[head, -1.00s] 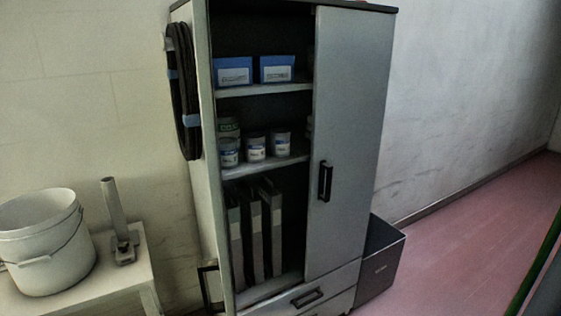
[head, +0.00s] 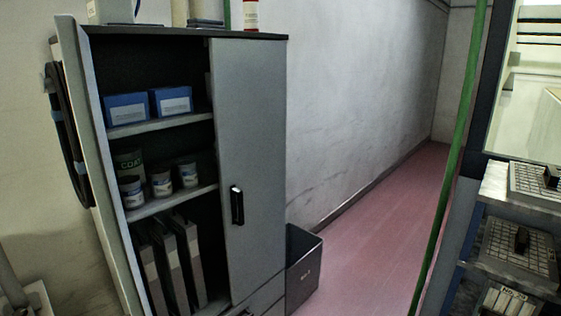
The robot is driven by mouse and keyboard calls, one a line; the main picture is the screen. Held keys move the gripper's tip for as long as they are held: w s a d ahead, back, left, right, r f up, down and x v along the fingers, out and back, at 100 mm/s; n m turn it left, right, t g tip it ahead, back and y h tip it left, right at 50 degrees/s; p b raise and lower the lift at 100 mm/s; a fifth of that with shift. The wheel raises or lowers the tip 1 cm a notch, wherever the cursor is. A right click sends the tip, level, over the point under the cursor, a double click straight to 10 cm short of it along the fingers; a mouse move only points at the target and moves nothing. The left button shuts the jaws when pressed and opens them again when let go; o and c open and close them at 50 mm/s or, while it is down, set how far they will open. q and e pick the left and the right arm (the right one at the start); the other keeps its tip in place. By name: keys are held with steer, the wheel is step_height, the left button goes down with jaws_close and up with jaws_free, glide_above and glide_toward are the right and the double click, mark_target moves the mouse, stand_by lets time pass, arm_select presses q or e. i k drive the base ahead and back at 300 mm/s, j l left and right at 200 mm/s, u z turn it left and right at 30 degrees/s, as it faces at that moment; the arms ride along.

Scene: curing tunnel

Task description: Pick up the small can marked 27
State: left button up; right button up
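Several cans stand on the middle shelf of a grey cabinet (head: 245,120), behind its open left side. A larger green can (head: 129,162) stands behind the left one. The labels are too small to read, so I cannot tell which can is marked 27. Neither of my grippers is in view.
Two blue boxes (head: 127,111) sit on the upper shelf, and binders (head: 172,262) stand below. The right cabinet door is closed. A dark bin (head: 303,265) stands beside the cabinet. A green pole (head: 450,160) and a rack (head: 515,250) stand at right. The pink floor (head: 385,225) between is clear.

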mark_target(130, 187)
steer(key=j+u, duration=0.35)
steer(key=i+j+u, duration=0.15)
steer(key=j+u, duration=0.15)
steer(key=l+u, duration=0.15)
steer(key=l, duration=0.35)
steer(key=l+u, duration=0.2)
steer(key=l, duration=0.25)
steer(key=l+u, duration=0.15)
steer(key=l, duration=0.35)
steer(key=k+l+u, duration=0.15)
steer(key=l, duration=0.3)
steer(key=l+u, duration=0.2)
steer(key=l, duration=0.25)
steer(key=k+l+u, duration=0.15)
steer(key=l, duration=0.3)
